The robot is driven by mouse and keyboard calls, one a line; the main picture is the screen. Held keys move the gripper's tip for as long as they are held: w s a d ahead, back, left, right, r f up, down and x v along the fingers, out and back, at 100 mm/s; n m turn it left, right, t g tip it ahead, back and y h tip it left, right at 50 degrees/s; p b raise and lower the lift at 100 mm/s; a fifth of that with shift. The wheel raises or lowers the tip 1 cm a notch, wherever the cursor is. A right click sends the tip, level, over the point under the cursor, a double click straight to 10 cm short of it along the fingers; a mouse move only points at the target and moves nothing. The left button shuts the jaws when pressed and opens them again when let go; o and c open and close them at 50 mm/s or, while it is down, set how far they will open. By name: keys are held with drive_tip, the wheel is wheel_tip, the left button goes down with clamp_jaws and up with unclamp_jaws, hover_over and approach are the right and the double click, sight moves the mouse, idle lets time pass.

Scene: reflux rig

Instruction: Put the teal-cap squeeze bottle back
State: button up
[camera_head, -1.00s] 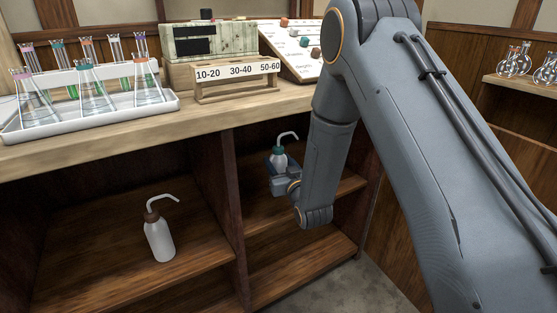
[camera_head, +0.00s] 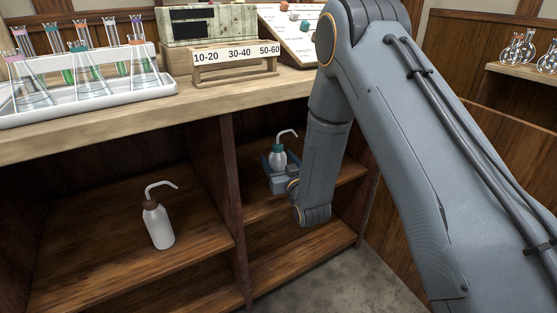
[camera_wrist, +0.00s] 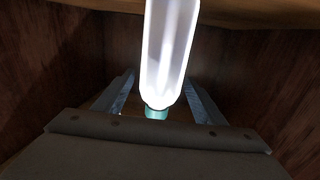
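The teal-cap squeeze bottle (camera_head: 279,157) has a white body and a bent white spout. It is in the right-hand compartment of the cabinet, upright, over the upper shelf (camera_head: 262,208). My gripper (camera_head: 277,172) is around its lower body, which is partly hidden. In the wrist view, the bottle (camera_wrist: 168,50) is between the two fingers of my gripper (camera_wrist: 160,85), with its teal cap (camera_wrist: 156,113) toward the palm side.
A brown-cap squeeze bottle (camera_head: 157,224) stands on the left compartment's shelf. A dark upright divider (camera_head: 226,190) separates the compartments. On the bench above are a white tray (camera_head: 110,107) of flasks and a numbered wooden rack (camera_head: 236,70). The lower right shelf is clear.

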drive_tip(key=shift+r, duration=0.15)
drive_tip(key=s+d+r+g+h, duration=0.2)
drive_tip(key=s+g, duration=0.3)
drive_tip(key=s, duration=1)
drive_tip(key=s+d+r+n+g+h+p, duration=0.1)
drive_tip(key=s+r+g, duration=0.3)
drive_tip(key=s, duration=1)
drive_tip(key=s+d+r+g+h+p, duration=0.1)
drive_tip(key=s+d+r+g+h, duration=0.2)
drive_tip(key=s+g, duration=0.4)
drive_tip(key=s, duration=0.8)
drive_tip(key=shift+s+r+n+g, duration=0.2)
drive_tip(key=shift+s+n+g, duration=0.1)
drive_tip(key=shift+s, duration=0.05)
